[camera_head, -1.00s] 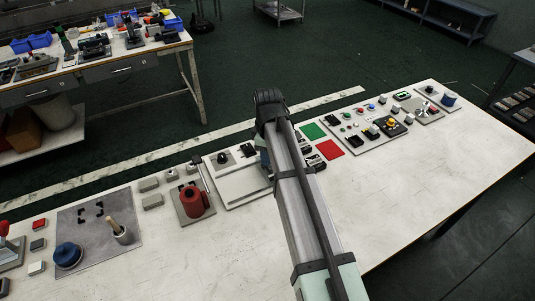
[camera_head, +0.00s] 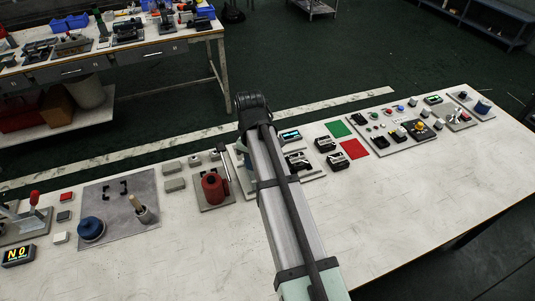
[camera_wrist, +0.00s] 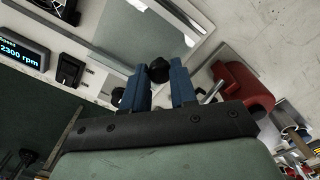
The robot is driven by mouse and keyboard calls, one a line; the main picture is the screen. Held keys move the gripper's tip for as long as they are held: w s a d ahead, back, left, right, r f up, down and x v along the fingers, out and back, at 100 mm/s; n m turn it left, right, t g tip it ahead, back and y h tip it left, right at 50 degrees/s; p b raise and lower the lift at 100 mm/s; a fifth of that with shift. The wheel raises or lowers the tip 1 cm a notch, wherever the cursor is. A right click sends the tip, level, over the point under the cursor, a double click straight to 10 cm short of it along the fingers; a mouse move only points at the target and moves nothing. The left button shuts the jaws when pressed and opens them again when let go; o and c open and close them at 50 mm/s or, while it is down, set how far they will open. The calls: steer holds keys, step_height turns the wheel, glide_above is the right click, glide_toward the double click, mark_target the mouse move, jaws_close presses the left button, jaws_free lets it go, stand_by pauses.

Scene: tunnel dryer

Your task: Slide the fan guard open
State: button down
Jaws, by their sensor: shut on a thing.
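My gripper (camera_wrist: 160,78) has two blue fingers in the wrist view, one on each side of a round black knob (camera_wrist: 158,69), and it is shut on this knob. The knob sits near the edge of a pale, framed panel (camera_wrist: 135,36), which looks like the fan guard. How far the guard stands open I cannot tell. In the head view my arm covers the knob and most of the guard; only a little blue of my gripper (camera_head: 246,160) shows beside the arm.
A red can-shaped part (camera_head: 213,188) stands close left of my gripper and also shows in the wrist view (camera_wrist: 243,90). A display (camera_wrist: 24,50) reads 2300 rpm. Black devices (camera_head: 298,160) lie right of my arm. The front of the bench (camera_head: 400,190) is clear.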

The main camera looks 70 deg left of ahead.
steer(key=shift+s, duration=0.3)
steer(key=c, duration=0.9)
jaws_free()
steer(key=shift+r, duration=0.1)
step_height(320, 180, up, 14)
